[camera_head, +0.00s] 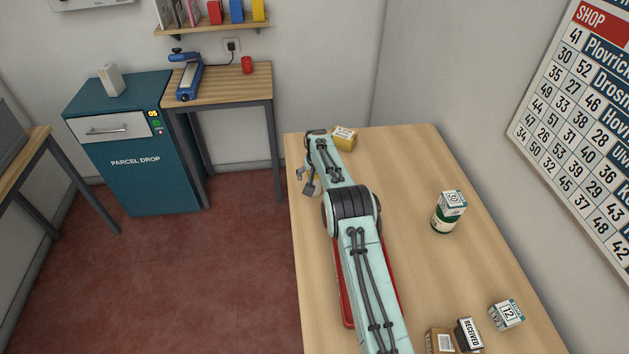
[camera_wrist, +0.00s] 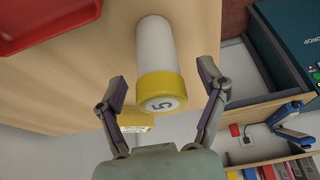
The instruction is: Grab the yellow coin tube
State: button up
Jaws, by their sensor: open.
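The yellow coin tube (camera_wrist: 158,75) shows in the wrist view. It has a white body and a yellow cap end marked 5, which faces my camera. My gripper (camera_wrist: 164,80) is open, with one finger on each side of the tube near the cap. A gap shows between each finger and the tube, so it is not clamped. In the head view my gripper (camera_head: 309,182) is low at the left edge of the wooden counter (camera_head: 400,160). There my arm hides most or all of the tube.
A yellow box (camera_head: 345,138) stands just beyond my gripper. A red tray (camera_head: 346,300) lies partly under my arm. Small boxes (camera_head: 507,314) are at the front right.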

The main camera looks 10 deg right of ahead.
jog(key=shift+f, duration=0.15)
jog(key=c, duration=1.3)
